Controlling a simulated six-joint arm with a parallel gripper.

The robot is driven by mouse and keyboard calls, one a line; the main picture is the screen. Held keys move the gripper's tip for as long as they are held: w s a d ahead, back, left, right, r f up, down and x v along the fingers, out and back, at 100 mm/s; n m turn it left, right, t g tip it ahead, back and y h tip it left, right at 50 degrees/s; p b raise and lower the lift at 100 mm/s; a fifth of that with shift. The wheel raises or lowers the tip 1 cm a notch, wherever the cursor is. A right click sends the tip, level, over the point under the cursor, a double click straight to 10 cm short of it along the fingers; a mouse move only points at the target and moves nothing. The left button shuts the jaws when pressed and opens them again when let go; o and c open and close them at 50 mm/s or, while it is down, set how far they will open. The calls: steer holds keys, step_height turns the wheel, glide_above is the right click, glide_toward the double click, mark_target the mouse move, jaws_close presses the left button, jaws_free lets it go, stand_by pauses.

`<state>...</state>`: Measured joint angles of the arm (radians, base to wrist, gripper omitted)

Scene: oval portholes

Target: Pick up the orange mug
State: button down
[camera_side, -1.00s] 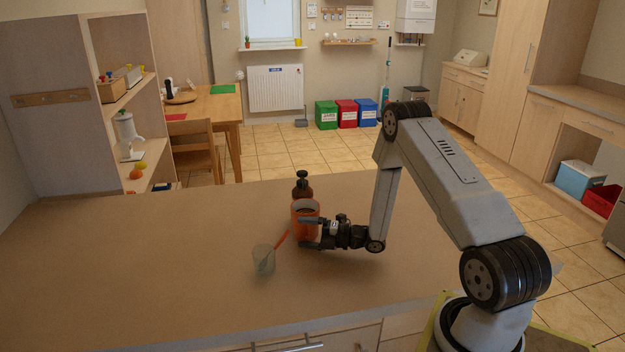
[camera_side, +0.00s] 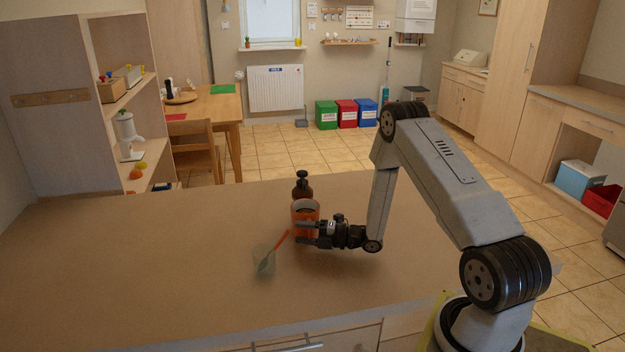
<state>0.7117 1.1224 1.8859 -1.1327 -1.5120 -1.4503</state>
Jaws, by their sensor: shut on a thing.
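The orange mug (camera_side: 305,211) stands upright on the counter, in front of a dark brown pump bottle (camera_side: 302,187). My gripper (camera_side: 301,234) reaches in from the right, low over the counter. Its two fingers lie on either side of the mug's lower part and are shut on it. The fingers partly hide the mug's lower body. I cannot tell whether the mug's base touches the counter.
A translucent cup (camera_side: 262,257) stands left of and nearer than the mug, with an orange-handled utensil (camera_side: 281,241) leaning towards my fingertips. The brown counter (camera_side: 130,270) is clear on the left and in front.

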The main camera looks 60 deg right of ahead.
steer(key=shift+r, duration=0.25)
steer(key=shift+r, duration=1.1)
steer(key=s+a, duration=1.2)
steer(key=shift+s+a+r, duration=0.35)
steer(key=shift+r, duration=0.05)
steer(key=shift+w, duration=0.1)
